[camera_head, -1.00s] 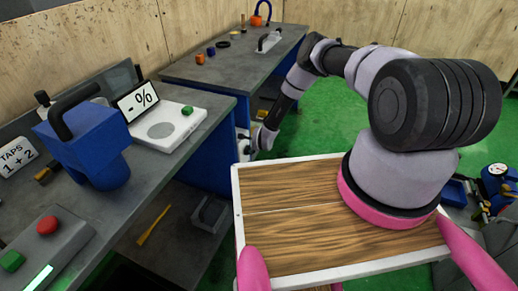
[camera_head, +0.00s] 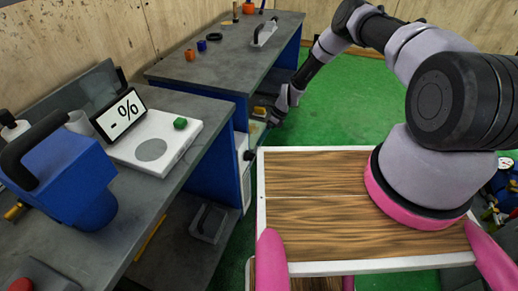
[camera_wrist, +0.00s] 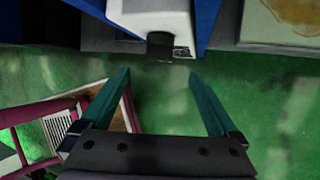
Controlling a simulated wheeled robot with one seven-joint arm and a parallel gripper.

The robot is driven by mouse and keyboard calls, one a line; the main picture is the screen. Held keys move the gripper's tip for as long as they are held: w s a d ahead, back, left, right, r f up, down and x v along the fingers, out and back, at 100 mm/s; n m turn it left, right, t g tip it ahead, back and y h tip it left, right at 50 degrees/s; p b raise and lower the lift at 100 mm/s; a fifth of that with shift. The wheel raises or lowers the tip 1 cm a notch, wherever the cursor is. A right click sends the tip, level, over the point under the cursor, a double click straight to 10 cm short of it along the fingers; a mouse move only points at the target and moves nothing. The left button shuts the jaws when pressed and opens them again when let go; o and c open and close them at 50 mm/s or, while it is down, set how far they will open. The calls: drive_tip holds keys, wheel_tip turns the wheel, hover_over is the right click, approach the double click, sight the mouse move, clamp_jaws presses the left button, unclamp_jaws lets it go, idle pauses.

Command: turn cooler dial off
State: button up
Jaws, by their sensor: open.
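A white box (camera_wrist: 150,20), which looks like the cooler, shows at the top of the wrist view, between blue panels. A black knob (camera_wrist: 160,45), probably its dial, sticks out of its near face, with a small dark-and-white label (camera_wrist: 183,51) beside it. In the head view the white box (camera_head: 243,168) stands low by the blue bench end, with the black knob (camera_head: 250,155) facing right. My gripper (camera_wrist: 158,74) is open and empty. Its two teal fingers are spread to either side of the knob's line, and the knob lies just beyond the tips, apparently untouched. The knob's pointer cannot be made out.
A grey bench (camera_head: 95,240) holds a blue handled unit (camera_head: 62,180) and a white scale (camera_head: 165,135). A farther bench (camera_head: 215,65) carries small parts. My wooden-topped base fills the lower right. Green floor (camera_head: 350,100) is open beyond it. A pale tray-like surface (camera_wrist: 282,22) is at the wrist view's upper right.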

sight(252, 156)
drive_tip(key=x, duration=1)
drive_tip(key=shift+s+f, duration=0.15)
drive_tip(key=shift+f, duration=0.1)
drive_tip(key=shift+a, duration=0.1)
drive_tip(key=c, duration=1.4)
